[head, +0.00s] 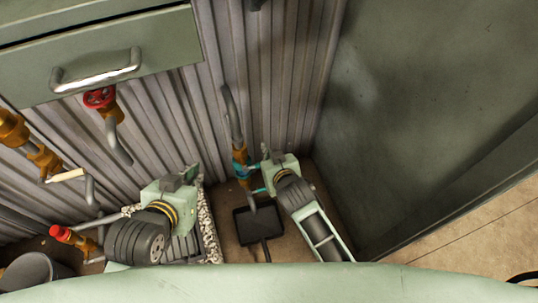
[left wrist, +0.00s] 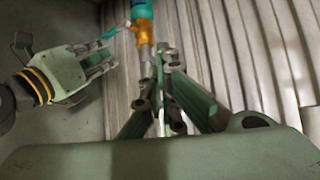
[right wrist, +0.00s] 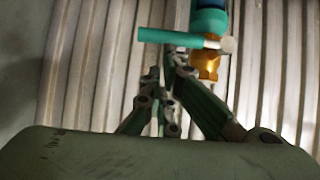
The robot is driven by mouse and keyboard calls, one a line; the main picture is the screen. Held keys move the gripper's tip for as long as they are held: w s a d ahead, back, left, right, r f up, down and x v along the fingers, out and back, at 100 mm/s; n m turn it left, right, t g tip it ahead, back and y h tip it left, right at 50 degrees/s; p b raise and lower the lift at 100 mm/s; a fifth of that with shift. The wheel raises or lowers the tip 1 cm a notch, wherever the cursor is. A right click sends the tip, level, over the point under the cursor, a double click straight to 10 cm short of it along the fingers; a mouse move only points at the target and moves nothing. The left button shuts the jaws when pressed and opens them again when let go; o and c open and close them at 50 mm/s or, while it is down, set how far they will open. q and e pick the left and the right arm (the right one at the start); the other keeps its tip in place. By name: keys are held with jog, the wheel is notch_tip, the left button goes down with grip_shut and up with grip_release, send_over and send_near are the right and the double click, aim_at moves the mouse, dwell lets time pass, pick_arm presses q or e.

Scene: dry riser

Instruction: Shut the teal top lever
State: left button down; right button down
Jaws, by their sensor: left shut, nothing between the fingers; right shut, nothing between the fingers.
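The teal top lever (head: 252,166) sticks out to the right of its upright pipe in the head view. In the right wrist view the teal lever (right wrist: 172,36) lies across, pointing left from a brass and teal fitting (right wrist: 208,60). My right gripper (head: 266,152) is shut and empty close beside the lever; its tips (right wrist: 165,78) show just below it in the right wrist view. I cannot tell if they touch. A second teal lever (head: 258,190) sits lower on the pipe. My left gripper (head: 190,174) is shut and empty, left of the pipe.
A red handwheel (head: 99,97) hangs under a grey-green cabinet (head: 100,55) at upper left. Brass valves (head: 14,128) and a red-capped tap (head: 60,232) are at left. Corrugated wall stands behind; a plain green wall (head: 420,90) bounds the right. A dark square plate (head: 246,226) lies below.

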pick_arm(q)
jog(key=shift+s+a+f+g+y+p, duration=0.1)
jog(key=shift+s+a+f+g+p, duration=0.1)
jog(key=shift+s+f+g, duration=0.35)
jog(key=shift+s+a+f+g+y+p, duration=0.1)
jog(key=shift+s+a+f+g, duration=0.2)
jog(key=shift+s, duration=0.5)
jog(key=shift+s+a+f+g+y+p, duration=0.15)
jog(key=shift+s+f+g, duration=0.1)
jog(key=shift+s+f, duration=0.35)
pick_arm(e)
jog(key=shift+w+d+f, duration=0.1)
jog(key=shift+d+f, duration=0.05)
jog(key=shift+f, duration=0.4)
pick_arm(q)
jog(key=shift+r, duration=0.1)
jog(key=shift+s, duration=0.15)
